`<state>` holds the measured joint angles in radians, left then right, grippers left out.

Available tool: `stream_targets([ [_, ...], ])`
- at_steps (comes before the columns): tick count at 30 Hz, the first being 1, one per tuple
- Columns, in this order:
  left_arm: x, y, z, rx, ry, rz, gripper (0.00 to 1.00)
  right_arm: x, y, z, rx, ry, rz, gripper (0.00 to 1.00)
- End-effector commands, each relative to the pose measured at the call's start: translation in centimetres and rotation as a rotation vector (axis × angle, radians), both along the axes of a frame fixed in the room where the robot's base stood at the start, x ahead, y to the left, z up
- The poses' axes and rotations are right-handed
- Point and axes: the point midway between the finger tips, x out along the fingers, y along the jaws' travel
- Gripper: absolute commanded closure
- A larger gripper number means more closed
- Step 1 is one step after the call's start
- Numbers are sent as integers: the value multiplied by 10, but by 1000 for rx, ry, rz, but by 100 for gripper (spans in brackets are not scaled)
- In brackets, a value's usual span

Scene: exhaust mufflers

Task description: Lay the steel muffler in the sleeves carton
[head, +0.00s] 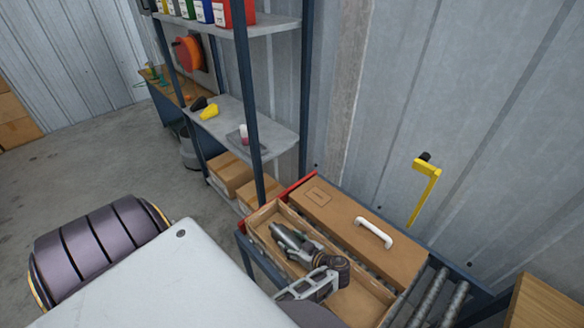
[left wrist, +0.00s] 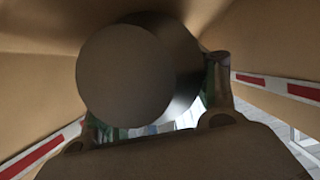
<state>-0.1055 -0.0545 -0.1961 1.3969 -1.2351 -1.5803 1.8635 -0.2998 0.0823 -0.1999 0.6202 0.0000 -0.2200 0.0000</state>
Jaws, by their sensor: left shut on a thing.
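The steel muffler (left wrist: 125,75) shows in the left wrist view as a smooth grey-brown cylinder with its round end towards the camera. My left gripper (head: 318,272) is shut on it, inside or just over the open carton (head: 262,216) in the head view. Carton walls rise on both sides of the cylinder in the left wrist view. Dark metallic shapes lie by the gripper in the head view; I cannot tell which are muffler and which are gripper parts. Whether the muffler touches the carton floor is hidden. My right gripper is not in view.
A closed brown box (head: 345,225) with a white handle (head: 373,232) stands right beside the open carton. Rollers (head: 430,298) show at the right. A shelf rack (head: 240,120) stands behind, against the metal wall. The floor at left is clear.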

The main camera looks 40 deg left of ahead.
Motion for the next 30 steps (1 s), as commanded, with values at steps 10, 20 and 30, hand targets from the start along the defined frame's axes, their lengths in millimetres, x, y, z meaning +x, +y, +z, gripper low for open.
stream_targets([
  [10,1,0,0,2,-1,-1,80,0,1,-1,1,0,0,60],
  [20,0,0,-2,0,0,0,19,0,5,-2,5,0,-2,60],
  [30,0,0,-2,0,0,0,19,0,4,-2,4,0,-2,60],
])
